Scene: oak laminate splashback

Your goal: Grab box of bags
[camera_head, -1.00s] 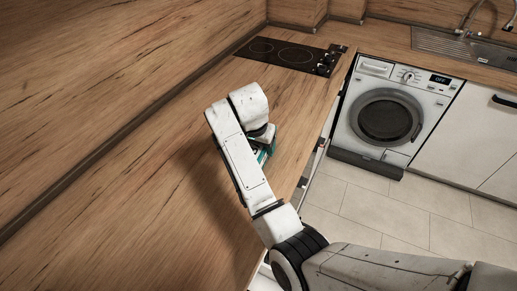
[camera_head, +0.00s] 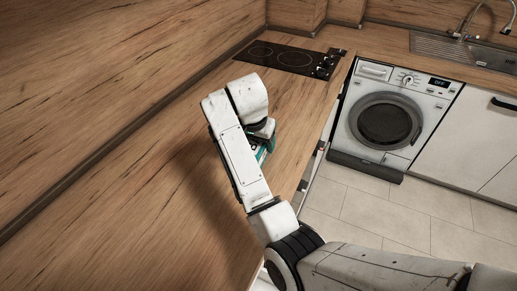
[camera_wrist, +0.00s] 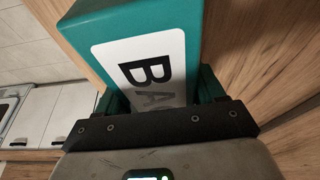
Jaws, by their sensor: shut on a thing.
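The box of bags (camera_wrist: 180,22) is teal with a white label reading "BA", the rest of the word hidden by my gripper. In the wrist view my gripper (camera_wrist: 160,105) is shut on it, with a finger at each side of the box. In the head view only a teal sliver of the box (camera_head: 262,150) shows beside my wrist, over the wooden counter (camera_head: 130,190) near its right edge. My arm hides most of the box and the fingers there, and I cannot tell whether the box touches the counter.
A black cooktop (camera_head: 290,56) lies at the far end of the counter. A washing machine (camera_head: 390,115) and white cabinets (camera_head: 480,140) stand at the right, below a sink (camera_head: 460,52). The tiled floor (camera_head: 370,210) between is clear. The counter left of my arm is bare.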

